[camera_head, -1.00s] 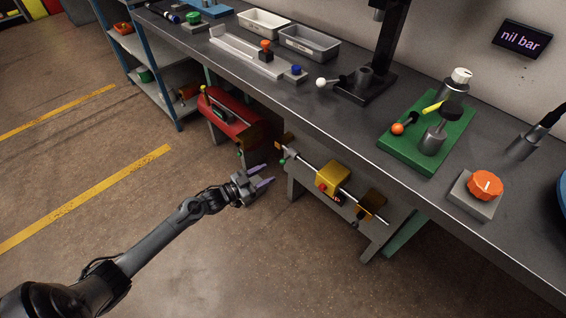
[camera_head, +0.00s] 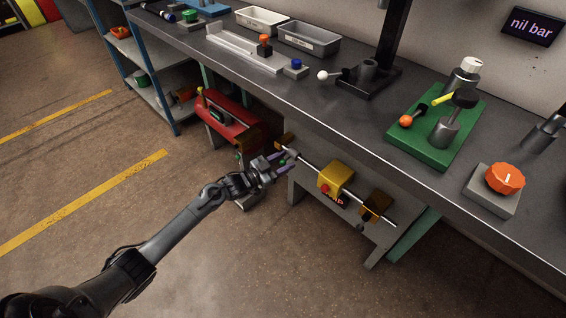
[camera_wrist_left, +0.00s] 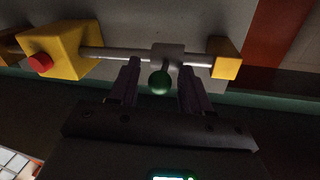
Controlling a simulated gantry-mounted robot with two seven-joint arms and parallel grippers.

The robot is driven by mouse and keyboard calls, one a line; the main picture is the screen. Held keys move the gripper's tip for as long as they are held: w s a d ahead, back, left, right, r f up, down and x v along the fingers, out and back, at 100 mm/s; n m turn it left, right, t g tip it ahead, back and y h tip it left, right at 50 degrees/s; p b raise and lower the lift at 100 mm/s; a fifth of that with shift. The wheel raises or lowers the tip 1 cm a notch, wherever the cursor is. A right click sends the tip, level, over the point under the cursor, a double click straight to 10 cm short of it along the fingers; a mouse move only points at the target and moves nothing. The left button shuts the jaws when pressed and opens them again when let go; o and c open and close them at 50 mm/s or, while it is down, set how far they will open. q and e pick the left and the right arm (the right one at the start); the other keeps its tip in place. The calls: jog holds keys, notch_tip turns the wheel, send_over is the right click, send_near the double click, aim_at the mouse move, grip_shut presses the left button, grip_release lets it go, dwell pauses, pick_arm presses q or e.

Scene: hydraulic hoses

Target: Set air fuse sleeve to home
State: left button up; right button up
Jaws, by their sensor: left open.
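A silvery rod runs along the front of the bench below its top, with a grey sleeve (camera_wrist_left: 168,58) on it near the yellow end block (camera_wrist_left: 226,58). A green ball knob (camera_wrist_left: 160,82) hangs from the sleeve. In the head view the sleeve (camera_head: 291,154) is partly behind my fingertips. My left gripper (camera_head: 284,161) is open. In the left wrist view its two fingers (camera_wrist_left: 157,85) stand on either side of the green knob, with gaps at both sides. My right gripper is not in view.
A yellow box with a red button (camera_head: 335,178) sits farther along the rod. A red tank (camera_head: 228,118) stands under the bench to the left. The bench top (camera_head: 320,112) overhangs the rod. Open floor lies in front.

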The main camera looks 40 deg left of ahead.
pick_arm(q)
jog(key=c, duration=0.4)
grip_shut()
